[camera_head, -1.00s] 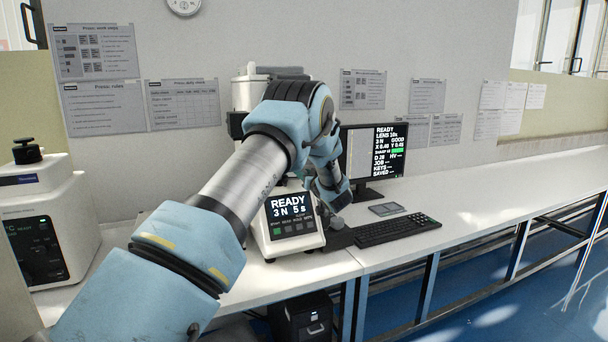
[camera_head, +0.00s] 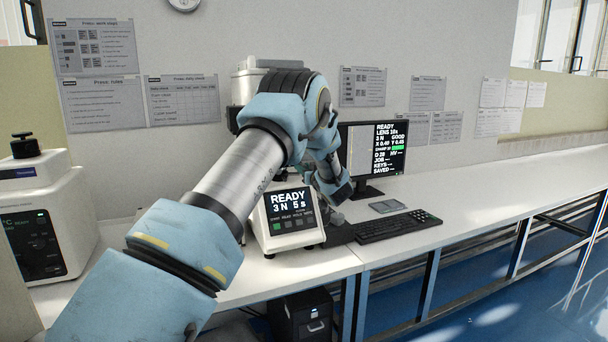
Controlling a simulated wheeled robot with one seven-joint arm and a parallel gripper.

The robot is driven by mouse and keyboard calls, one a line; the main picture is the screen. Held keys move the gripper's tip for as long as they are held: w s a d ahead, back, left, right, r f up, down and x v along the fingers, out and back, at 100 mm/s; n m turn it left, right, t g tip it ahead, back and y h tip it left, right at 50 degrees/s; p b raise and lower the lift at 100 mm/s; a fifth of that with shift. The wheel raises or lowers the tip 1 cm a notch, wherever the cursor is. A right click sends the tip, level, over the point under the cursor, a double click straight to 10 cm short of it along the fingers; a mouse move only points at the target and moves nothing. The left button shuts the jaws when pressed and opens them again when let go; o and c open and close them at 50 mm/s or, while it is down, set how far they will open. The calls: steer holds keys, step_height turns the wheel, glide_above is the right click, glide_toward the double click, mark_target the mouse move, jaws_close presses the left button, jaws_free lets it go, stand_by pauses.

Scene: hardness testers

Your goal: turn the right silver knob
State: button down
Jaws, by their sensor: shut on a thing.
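The hardness tester (camera_head: 289,222) stands on the white bench, with a lit front panel reading READY, 3 N, 5 s. My arm crosses in front of it and hides much of its middle. My gripper (camera_head: 335,212) points down at the tester's right side, beside the panel. It is shut on the right silver knob, which is small and mostly hidden behind the gripper and wrist. The monitor (camera_head: 373,160) behind it shows READY with X and Y values and a green bar.
A black keyboard (camera_head: 398,227) and a flat grey device (camera_head: 387,206) lie right of my gripper. Another white machine (camera_head: 38,215) stands at far left. The bench's right side (camera_head: 490,185) is clear. A dark cabinet (camera_head: 302,316) sits below the bench.

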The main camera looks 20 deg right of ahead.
steer(key=n+b, duration=0.1)
steer(key=b, duration=0.2)
steer(key=f+n+b, duration=0.1)
steer(key=n+b, duration=0.1)
steer(key=b, duration=0.1)
steer(key=n+b, duration=0.6)
steer(key=b, duration=0.2)
steer(key=shift+a, duration=0.1)
steer(key=n+b, duration=0.5)
steer(key=b, duration=0.2)
steer(key=shift+r, duration=0.1)
steer(key=n+b, duration=0.3)
steer(key=shift+r+n+b, duration=0.15)
steer(key=shift+n+b, duration=0.55)
steer(key=shift+b, duration=0.05)
steer(key=shift+n, duration=0.3)
steer(key=c, duration=0.6)
jaws_free()
steer(key=shift+r, duration=0.1)
steer(key=shift+s, duration=0.1)
